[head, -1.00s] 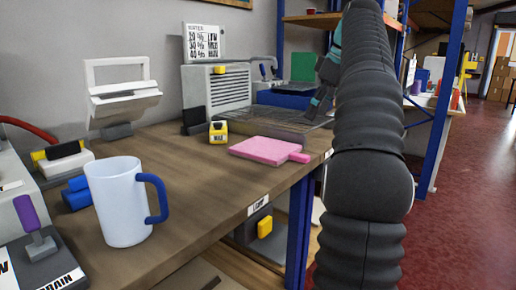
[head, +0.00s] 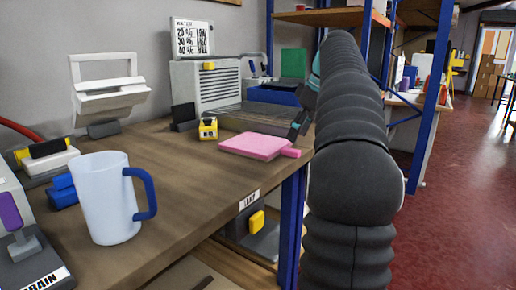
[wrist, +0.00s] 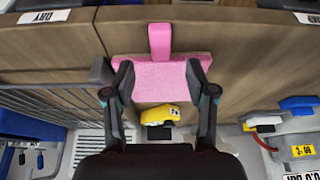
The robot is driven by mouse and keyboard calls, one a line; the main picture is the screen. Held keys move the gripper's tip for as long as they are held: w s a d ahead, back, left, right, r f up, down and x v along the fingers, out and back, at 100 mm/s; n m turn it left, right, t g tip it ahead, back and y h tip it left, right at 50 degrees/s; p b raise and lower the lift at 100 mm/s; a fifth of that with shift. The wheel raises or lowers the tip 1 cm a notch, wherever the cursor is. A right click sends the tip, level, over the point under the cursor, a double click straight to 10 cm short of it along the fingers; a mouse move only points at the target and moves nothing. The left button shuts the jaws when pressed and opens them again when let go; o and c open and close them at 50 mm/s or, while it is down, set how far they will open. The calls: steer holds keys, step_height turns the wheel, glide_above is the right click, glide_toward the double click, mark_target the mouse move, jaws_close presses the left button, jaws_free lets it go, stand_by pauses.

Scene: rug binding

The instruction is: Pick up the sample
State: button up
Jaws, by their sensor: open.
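The sample looks like a flat pink slab (head: 254,146) with a narrow tab. It lies on the wooden bench near its front edge in the head view. In the wrist view the pink slab (wrist: 161,72) lies ahead of my fingers, its tab pointing to the bench edge. My gripper (wrist: 160,78) is open, its two fingertips spread toward the slab's left and right ends, with nothing between them held. I cannot tell whether they touch it. In the head view my gripper (head: 298,128) is just right of the slab, partly hidden by my arm.
A yellow tape measure (head: 208,129) stands behind the slab; it also shows between my fingers in the wrist view (wrist: 168,115). A wire rack (wrist: 50,95) lies to the left there. A white mug (head: 106,200) with blue handle stands at the front left. Bare bench lies between mug and slab.

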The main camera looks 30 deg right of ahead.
mark_target(289, 149)
steer(key=shift+b+x, duration=0.6)
steer(key=shift+x, duration=2)
steer(key=shift+r, duration=0.1)
jaws_close()
